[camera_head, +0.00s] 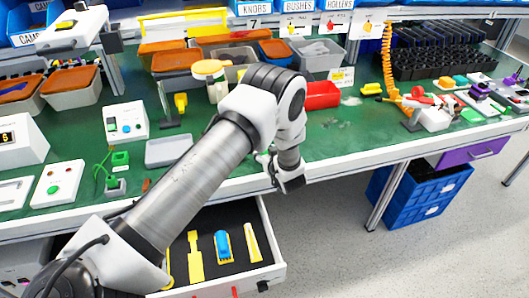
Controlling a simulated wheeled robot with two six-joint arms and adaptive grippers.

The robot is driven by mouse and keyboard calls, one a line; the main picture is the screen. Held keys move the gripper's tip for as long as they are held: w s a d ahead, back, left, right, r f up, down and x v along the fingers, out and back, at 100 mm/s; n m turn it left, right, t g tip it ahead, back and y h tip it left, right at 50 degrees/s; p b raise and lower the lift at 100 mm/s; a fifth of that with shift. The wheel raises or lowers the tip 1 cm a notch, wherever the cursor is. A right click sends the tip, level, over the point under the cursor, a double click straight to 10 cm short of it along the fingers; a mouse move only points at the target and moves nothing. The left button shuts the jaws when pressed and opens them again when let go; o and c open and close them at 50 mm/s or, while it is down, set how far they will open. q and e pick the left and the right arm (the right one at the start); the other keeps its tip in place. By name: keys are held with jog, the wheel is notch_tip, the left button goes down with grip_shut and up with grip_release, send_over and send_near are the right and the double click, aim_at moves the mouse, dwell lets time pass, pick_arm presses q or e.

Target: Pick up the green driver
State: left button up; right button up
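A small green device (116,170) with a thin coiled green cord stands on the left part of the green bench top. It is the only thing here that looks like the green driver, but it is too small to be sure. My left arm comes in from the lower left and reaches across the bench. My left gripper (286,180) hangs at the bench's front edge, well to the right of the green device and apart from it. Its fingers are small and partly turned away, so their opening is unclear. My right gripper is out of view.
An open drawer (272,240) with yellow and blue tools lies below the gripper. Left of it on the bench are a grey tray (168,151) and white switch boxes (125,121).

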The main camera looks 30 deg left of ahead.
pick_arm(q)
grip_shut()
